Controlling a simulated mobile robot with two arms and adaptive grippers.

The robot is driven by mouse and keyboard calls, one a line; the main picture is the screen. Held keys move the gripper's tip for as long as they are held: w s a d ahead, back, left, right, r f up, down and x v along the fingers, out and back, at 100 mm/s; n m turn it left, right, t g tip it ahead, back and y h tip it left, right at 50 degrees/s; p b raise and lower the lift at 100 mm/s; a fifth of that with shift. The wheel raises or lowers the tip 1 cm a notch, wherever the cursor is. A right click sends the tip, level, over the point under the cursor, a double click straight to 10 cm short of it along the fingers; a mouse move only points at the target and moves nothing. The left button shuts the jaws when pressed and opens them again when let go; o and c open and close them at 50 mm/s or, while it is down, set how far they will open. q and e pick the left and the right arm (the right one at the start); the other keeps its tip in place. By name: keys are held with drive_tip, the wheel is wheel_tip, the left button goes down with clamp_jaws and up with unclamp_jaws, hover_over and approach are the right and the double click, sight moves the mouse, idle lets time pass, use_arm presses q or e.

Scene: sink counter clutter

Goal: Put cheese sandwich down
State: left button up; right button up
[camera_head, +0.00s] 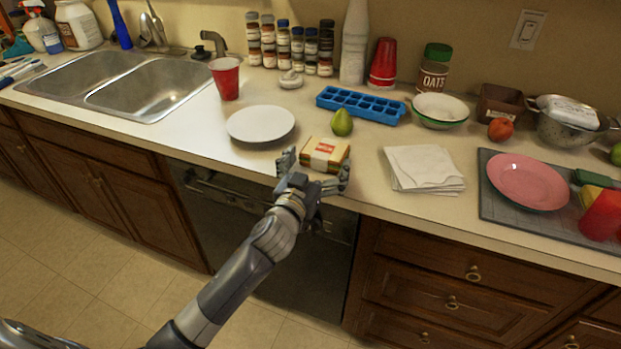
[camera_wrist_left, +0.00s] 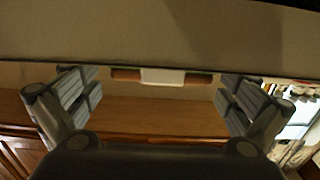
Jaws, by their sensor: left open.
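The cheese sandwich (camera_head: 325,154), with a white wrap band and a red label on top, sits at the counter's front edge in the head view. In the left wrist view the sandwich (camera_wrist_left: 162,76) shows as a brown and white strip against the pale counter (camera_wrist_left: 150,38). My left gripper (camera_head: 314,170) is open, with one finger on each side of the sandwich. In the left wrist view the fingers (camera_wrist_left: 158,98) are wide apart with visible gaps to it. My right gripper is not in view.
A green pear (camera_head: 342,123) stands just behind the sandwich, and a white plate (camera_head: 261,124) lies to its left. Folded napkins (camera_head: 423,168) lie to the right. A blue ice tray (camera_head: 360,105) is behind. Farther right is a grey mat (camera_head: 497,205) with a pink plate (camera_head: 528,181).

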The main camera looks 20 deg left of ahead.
use_arm(q)
drive_tip(key=s+m+p, duration=0.4)
drive_tip(key=m, duration=1.4)
drive_tip(key=s+m+p, duration=0.3)
drive_tip(key=m, duration=1.5)
drive_tip(key=w, duration=0.2)
drive_tip(key=w+p, duration=0.1)
drive_tip(key=w, duration=0.3)
drive_tip(key=shift+r, duration=0.4)
drive_tip(key=w, duration=0.4)
drive_tip(key=shift+w+f+p, duration=0.2)
drive_tip(key=shift+p, duration=0.15)
drive_tip(key=shift+a, duration=0.1)
drive_tip(key=c, duration=1.1)
